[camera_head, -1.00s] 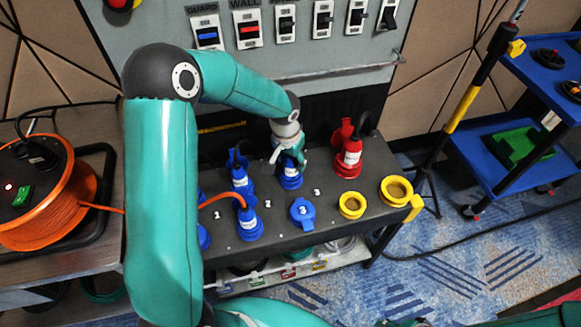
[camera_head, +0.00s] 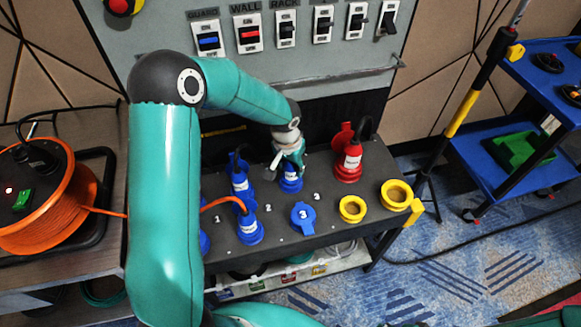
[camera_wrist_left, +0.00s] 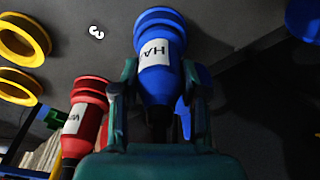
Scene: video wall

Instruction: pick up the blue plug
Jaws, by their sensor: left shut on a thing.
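A blue plug with a white label (camera_wrist_left: 160,75) fills the middle of the left wrist view, between the two fingers of my left gripper (camera_wrist_left: 160,92). In the head view my left gripper (camera_head: 288,165) is shut on this blue plug (camera_head: 291,184) from above, at the back of the dark socket panel (camera_head: 275,225). The plug's lower end is at its blue socket; I cannot tell whether it is still seated. Two other blue plugs stand to the left, one at the back (camera_head: 239,180) and one in front (camera_head: 249,229) with an orange cable. My right gripper is not in view.
A red plug (camera_head: 348,165) stands close to the right of my left gripper. A closed blue socket cap (camera_head: 303,217) and two yellow rings (camera_head: 352,209) lie in front. A switch wall (camera_head: 350,70) rises behind; an orange cable reel (camera_head: 45,225) is at left.

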